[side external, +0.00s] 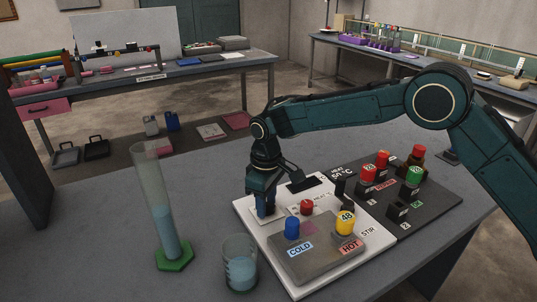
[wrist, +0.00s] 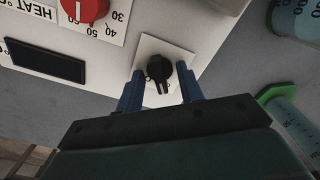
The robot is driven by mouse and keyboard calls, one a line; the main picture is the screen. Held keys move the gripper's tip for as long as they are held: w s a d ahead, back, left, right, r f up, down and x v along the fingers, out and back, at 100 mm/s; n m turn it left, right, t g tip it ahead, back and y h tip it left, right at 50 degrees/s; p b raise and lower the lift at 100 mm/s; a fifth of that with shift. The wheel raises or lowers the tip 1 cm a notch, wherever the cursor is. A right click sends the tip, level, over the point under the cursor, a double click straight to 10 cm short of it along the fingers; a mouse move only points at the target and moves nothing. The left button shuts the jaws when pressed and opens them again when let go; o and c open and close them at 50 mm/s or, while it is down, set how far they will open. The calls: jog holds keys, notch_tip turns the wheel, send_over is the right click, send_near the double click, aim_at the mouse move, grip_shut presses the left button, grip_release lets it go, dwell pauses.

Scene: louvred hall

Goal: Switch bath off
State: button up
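The bath unit is a white panel (side external: 322,285) on the grey table. It has a red heat dial (side external: 307,207), which also shows at the top left of the wrist view (wrist: 86,8) with numbers beside it. A black knob (wrist: 160,70) on a small white plate (wrist: 148,48) sits near the panel's edge in the wrist view. My gripper (wrist: 160,73) is open, with one blue finger on each side of the knob and visible gaps between. In the side view my gripper (side external: 265,208) points down at the panel's left part and hides the knob.
A measuring cylinder (side external: 163,205) with a green foot and a beaker (side external: 240,262) stand left of the panel. A grey plate (side external: 318,262) holds blue and yellow caps. A dark rack (side external: 440,200) with several coloured-capped bottles lies right. The table's front left is clear.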

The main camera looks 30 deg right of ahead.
jog(key=shift+r, duration=3.4)
jog(key=shift+r, duration=0.1)
notch_tip(320, 180, up, 14)
jog(key=shift+f, duration=0.2)
